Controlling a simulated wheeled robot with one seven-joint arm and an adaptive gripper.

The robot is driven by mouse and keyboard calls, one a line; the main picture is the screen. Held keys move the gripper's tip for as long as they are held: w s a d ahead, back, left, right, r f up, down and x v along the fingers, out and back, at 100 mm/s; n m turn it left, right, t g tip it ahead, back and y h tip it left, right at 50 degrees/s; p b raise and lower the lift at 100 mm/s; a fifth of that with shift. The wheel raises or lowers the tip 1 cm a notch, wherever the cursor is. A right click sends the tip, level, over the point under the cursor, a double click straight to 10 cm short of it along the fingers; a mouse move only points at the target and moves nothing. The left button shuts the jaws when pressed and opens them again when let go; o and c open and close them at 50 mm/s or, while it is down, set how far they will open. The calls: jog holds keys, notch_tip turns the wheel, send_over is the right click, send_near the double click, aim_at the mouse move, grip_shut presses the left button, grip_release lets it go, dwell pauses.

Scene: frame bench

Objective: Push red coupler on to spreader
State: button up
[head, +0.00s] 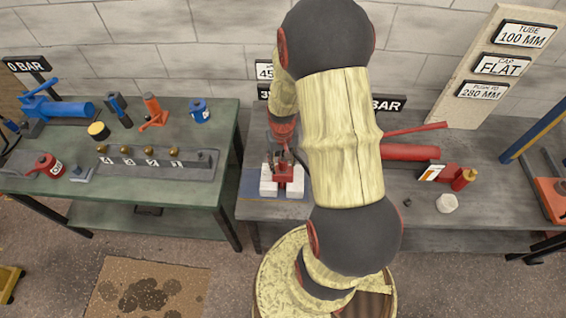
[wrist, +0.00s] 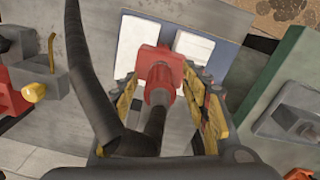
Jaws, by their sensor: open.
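In the wrist view a red fitting (wrist: 158,95) with a black hose end (wrist: 156,122) lies between my gripper's fingers (wrist: 162,85). It lines up with a red block-shaped part (wrist: 160,58), which looks like the spreader's end. I cannot tell whether the fitting is seated on it or only close to it. My gripper is open, with one finger on each side of the fitting. In the head view the red part (head: 284,172) rests on white blocks (head: 268,187), and my arm hides much of the area around my gripper.
A blue mat (wrist: 222,62) lies under the white blocks. A black hose curves along the left of the wrist view. Left stands a green bench (head: 200,120) with several tools. Right of my arm are a red cylinder (head: 408,152) and a white cup (head: 447,203).

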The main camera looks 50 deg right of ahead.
notch_tip(320, 180, up, 12)
jog(key=shift+f, duration=0.1)
dwell(0.6)
jog(key=s+a+r+n+t+b, duration=0.1)
jog(key=s+a+r+n+t, duration=0.2)
jog(key=a+r, duration=0.7)
jog(key=s+a+r+n+t, duration=0.2)
jog(key=s+a+r+n, duration=0.1)
jog(key=a+r, duration=0.6)
jog(key=s+a, duration=0.1)
jog(key=a, duration=0.2)
jog(key=shift+s+a+r+t+b, duration=0.2)
jog(key=shift+a+r+t+b, duration=0.15)
jog(key=shift+r+t, duration=0.05)
jog(key=shift+c, duration=1.2)
